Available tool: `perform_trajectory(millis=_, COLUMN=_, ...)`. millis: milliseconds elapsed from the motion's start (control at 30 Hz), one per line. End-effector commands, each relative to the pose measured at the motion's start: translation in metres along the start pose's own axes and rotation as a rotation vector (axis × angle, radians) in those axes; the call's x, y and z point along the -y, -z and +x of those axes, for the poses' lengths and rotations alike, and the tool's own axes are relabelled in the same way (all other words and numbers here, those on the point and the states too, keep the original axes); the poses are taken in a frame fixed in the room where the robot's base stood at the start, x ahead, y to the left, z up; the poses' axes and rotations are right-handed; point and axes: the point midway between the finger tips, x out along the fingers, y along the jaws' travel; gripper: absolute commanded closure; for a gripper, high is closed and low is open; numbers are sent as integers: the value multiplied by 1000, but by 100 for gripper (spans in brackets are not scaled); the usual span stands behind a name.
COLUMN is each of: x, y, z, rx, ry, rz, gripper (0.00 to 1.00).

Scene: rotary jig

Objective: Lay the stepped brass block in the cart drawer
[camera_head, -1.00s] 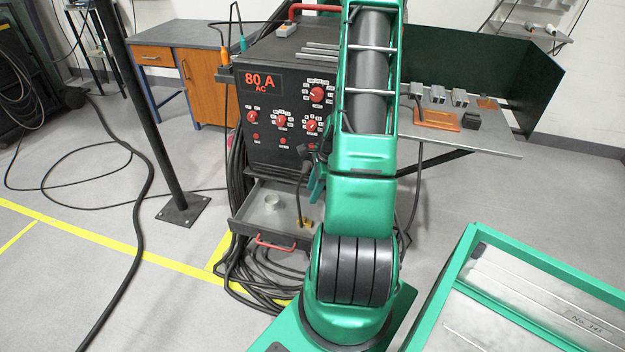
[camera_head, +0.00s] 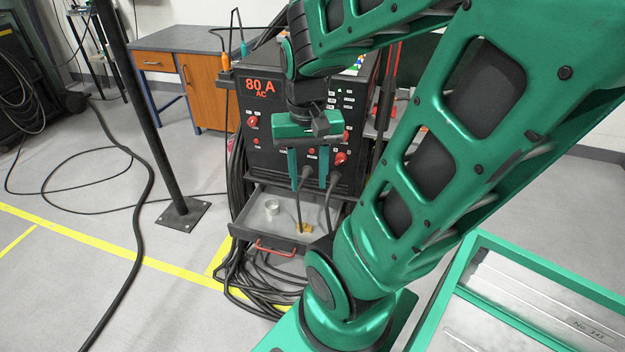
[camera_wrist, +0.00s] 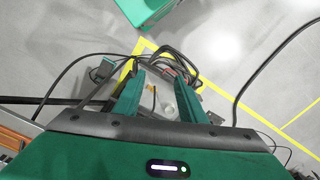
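A small brass-coloured block (camera_head: 305,229) lies in the open cart drawer (camera_head: 246,230), near its front right. It is too small for me to make out its steps. My gripper (camera_head: 312,184) is above the drawer, in front of the cart's control panel, with its fingers pointing down. The two fingers are apart with nothing between them. In the wrist view my gripper (camera_wrist: 160,76) is also open, and the drawer shows beyond and between the fingers.
A small pale cup (camera_head: 272,208) stands in the drawer, left of the block. The black 80 A machine (camera_head: 262,110) rises behind the drawer. Cables hang by the drawer and coil below it. A black post (camera_head: 150,110) stands to the left. A green-framed bench (camera_head: 450,290) is at lower right.

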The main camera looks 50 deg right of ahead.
Motion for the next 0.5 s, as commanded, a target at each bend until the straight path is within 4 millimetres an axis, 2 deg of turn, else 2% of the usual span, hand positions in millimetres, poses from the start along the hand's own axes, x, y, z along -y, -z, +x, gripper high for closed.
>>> perform_trajectory(millis=100, x=-2, y=-24, z=-11, rx=4, ry=12, rz=-119, gripper=63)
perform_trajectory(millis=167, x=-4, y=-32, z=-13, rx=7, ry=16, rz=-160, gripper=63)
perform_trajectory(millis=233, x=-13, y=-31, z=-15, rx=12, ry=20, rz=-188, gripper=63)
perform_trajectory(millis=500, x=-14, y=-35, z=-16, rx=16, ry=21, rz=-212, gripper=63)
